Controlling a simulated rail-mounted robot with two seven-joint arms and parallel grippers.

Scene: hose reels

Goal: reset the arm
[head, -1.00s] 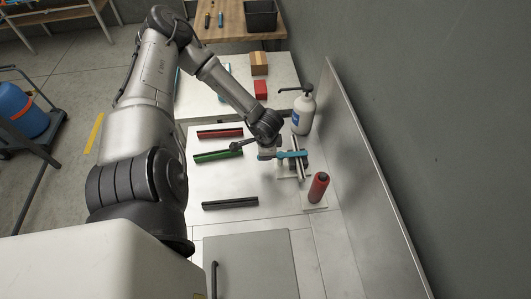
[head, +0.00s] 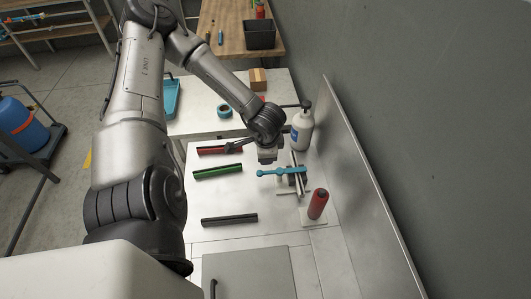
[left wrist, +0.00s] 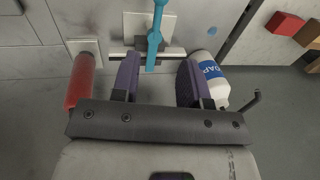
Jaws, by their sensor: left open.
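My left gripper (head: 267,158) is at the end of my arm, just above and behind the blue lever-like piece (head: 281,171) in the head view. In the left wrist view my left gripper (left wrist: 158,82) has its two dark fingers wide apart with nothing held between them. The blue piece (left wrist: 155,38) shows beyond the fingers, on a metal stand (left wrist: 178,55) against the pale surface. Whether a fingertip touches it cannot be told, but a gap seems to show. My right gripper is in neither view.
A red cylinder (head: 318,204) and a white soap bottle (head: 302,131) stand close on either side of the blue piece. Red (head: 219,150), green (head: 217,171) and black (head: 229,219) bars lie on the worktop. A metal panel (head: 365,185) borders the right.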

